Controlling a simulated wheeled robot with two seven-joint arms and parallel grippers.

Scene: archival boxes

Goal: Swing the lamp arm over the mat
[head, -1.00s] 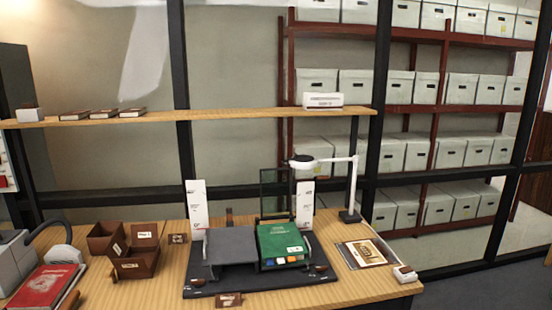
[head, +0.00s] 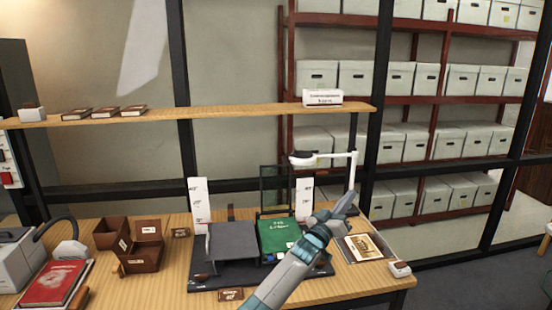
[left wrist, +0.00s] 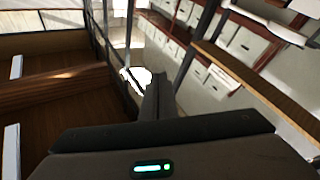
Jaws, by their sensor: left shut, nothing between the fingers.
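The white desk lamp stands at the right back of the table. Its horizontal lamp arm (head: 334,156) runs left from the upright post to a round lamp head (head: 303,159), above the back of the green book. The dark mat (head: 208,284) lies under the book cradle at the table's middle. My left gripper (head: 349,198) is shut and empty, in front of the lower post and below the lamp arm in the head view; I cannot tell whether it touches the post. Its fingers (left wrist: 156,92) also show closed in the left wrist view. The lamp's base is hidden. My right gripper is out of view.
A green book (head: 277,233) lies on the cradle's right side, partly behind my arm. A framed picture (head: 370,247) lies right of the mat. Brown boxes (head: 143,259) and a red book (head: 53,283) are at left. A wooden shelf (head: 230,112) spans behind.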

